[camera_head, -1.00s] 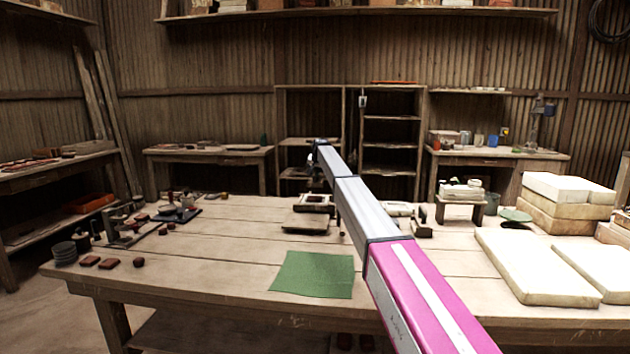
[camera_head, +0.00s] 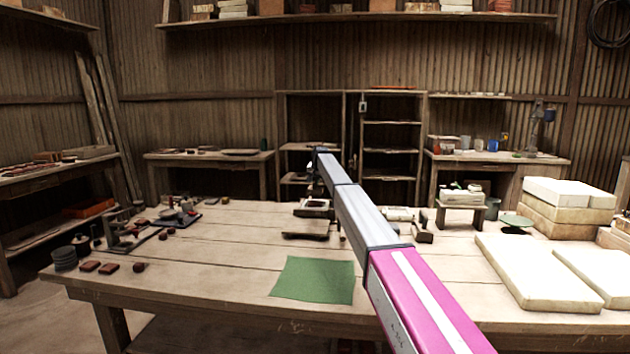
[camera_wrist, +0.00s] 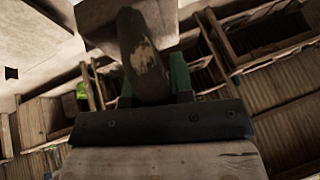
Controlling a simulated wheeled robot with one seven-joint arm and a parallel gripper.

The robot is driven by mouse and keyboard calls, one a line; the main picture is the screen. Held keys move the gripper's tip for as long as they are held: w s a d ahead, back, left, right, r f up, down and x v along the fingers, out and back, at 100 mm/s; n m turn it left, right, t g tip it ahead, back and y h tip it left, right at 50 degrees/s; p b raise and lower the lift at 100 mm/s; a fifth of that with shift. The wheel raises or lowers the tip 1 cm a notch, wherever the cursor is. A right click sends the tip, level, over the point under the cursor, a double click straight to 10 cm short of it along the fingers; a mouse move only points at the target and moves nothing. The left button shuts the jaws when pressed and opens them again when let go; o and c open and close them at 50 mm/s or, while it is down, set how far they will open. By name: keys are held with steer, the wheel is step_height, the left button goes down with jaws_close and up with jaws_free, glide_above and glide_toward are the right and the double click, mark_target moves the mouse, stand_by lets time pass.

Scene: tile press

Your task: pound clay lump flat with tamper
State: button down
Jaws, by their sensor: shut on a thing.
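My gripper (camera_wrist: 155,92) shows in the wrist view, its green-sided fingers closed around a dark, worn handle (camera_wrist: 145,55), which seems to be the tamper's. In the head view my arm reaches out over the workbench and its end is small, dark and partly hidden behind the arm links. I cannot make out the tamper's head there. A shallow frame-like piece (camera_head: 313,208) sits on the bench just below and left of the arm's end. I cannot clearly pick out the clay lump in either view.
A green mat (camera_head: 315,280) lies at the front of the workbench (camera_head: 200,285). Pale slabs (camera_head: 525,270) lie at right, with stacked blocks (camera_head: 565,215) behind. A small stand (camera_head: 460,212) is at back right. Small tools and dark pots (camera_head: 65,258) crowd the left end.

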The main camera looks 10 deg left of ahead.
step_height(320, 180, down, 5)
step_height(320, 180, up, 6)
steer(key=shift+f, duration=0.2)
steer(key=shift+s+d, duration=0.4)
steer(key=shift+s, duration=0.1)
stand_by(0.3)
